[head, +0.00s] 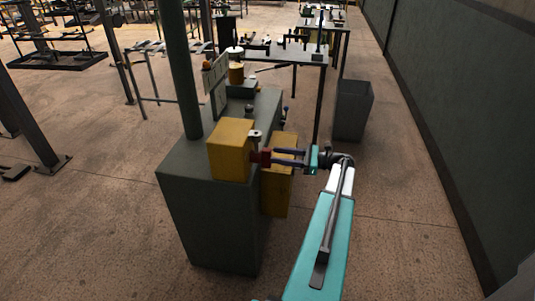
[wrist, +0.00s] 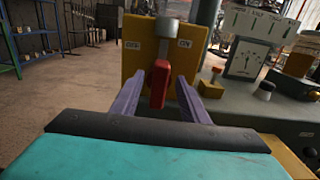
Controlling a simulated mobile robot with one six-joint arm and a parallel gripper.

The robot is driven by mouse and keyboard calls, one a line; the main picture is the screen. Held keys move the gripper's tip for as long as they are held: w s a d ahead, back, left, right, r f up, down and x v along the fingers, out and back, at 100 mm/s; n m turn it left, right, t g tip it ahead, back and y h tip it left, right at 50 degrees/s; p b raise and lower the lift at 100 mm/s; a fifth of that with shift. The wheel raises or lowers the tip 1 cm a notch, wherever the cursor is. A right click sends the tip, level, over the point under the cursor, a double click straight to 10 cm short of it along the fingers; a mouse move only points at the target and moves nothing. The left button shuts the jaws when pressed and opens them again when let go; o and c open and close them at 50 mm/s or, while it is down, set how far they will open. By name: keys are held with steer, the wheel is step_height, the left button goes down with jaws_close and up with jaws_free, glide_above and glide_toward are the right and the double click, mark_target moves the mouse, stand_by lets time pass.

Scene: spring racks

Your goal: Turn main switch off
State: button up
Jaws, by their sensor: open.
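The main switch is a yellow box (head: 229,150) on a dark green machine cabinet (head: 215,215). In the wrist view the yellow box (wrist: 140,60) has an OFF label at left and an ON label at right. A grey lever with a red handle (wrist: 159,86) hangs down between the labels, its lower end slightly left. The red handle also shows in the head view (head: 261,157). My gripper (wrist: 161,80) is open, with one purple finger on each side of the red handle. I cannot tell whether either finger touches it. In the head view my gripper (head: 272,156) reaches in from the right.
A second yellow box (head: 277,180) is on the cabinet's right side. A dark green post (head: 180,70) rises from the cabinet. A dark bin (head: 352,110) stands behind my arm; floor at right is clear.

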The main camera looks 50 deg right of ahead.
mark_target(268, 154)
steer(key=shift+p+x, duration=0.45)
steer(key=shift+x, duration=2)
